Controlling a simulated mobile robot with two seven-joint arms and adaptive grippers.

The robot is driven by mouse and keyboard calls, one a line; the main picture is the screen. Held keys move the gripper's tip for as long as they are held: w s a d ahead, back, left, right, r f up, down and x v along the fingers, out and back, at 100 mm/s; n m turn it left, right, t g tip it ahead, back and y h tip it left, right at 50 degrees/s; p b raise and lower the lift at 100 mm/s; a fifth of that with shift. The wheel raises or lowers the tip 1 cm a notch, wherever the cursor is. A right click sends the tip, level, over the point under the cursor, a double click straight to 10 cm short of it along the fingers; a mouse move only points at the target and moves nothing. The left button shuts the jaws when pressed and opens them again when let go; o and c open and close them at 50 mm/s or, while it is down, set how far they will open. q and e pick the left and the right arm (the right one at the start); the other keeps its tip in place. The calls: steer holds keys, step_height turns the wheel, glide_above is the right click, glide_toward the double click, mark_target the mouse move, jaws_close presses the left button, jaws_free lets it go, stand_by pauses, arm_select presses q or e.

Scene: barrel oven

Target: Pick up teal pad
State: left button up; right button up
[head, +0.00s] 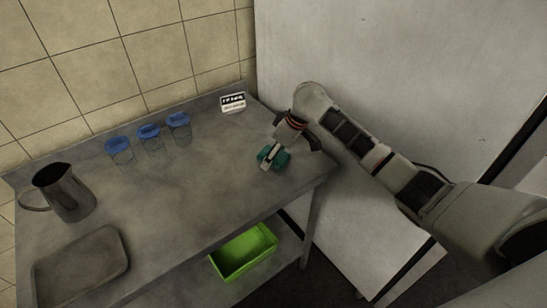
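The teal pad (282,160) is at the right end of the grey metal table. Teal shows on both sides of a pale part of my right gripper (270,155), which covers its middle. My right arm reaches in from the right, and the gripper points down at the pad. The fingers are small and overlap the pad, so I cannot tell whether they are open or closed on it, or whether the pad rests on the table. My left gripper is not in view.
The table (190,190) also holds a metal pitcher (66,194), a dark tray (80,266), three blue-lidded clear containers (150,140) and a small black-and-white sign (233,103). A green bin (243,252) sits on the lower shelf. The table's middle is clear. A pale wall panel (390,60) stands behind my arm.

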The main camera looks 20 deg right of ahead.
steer(key=shift+f, duration=0.15)
steer(key=c, duration=1.1)
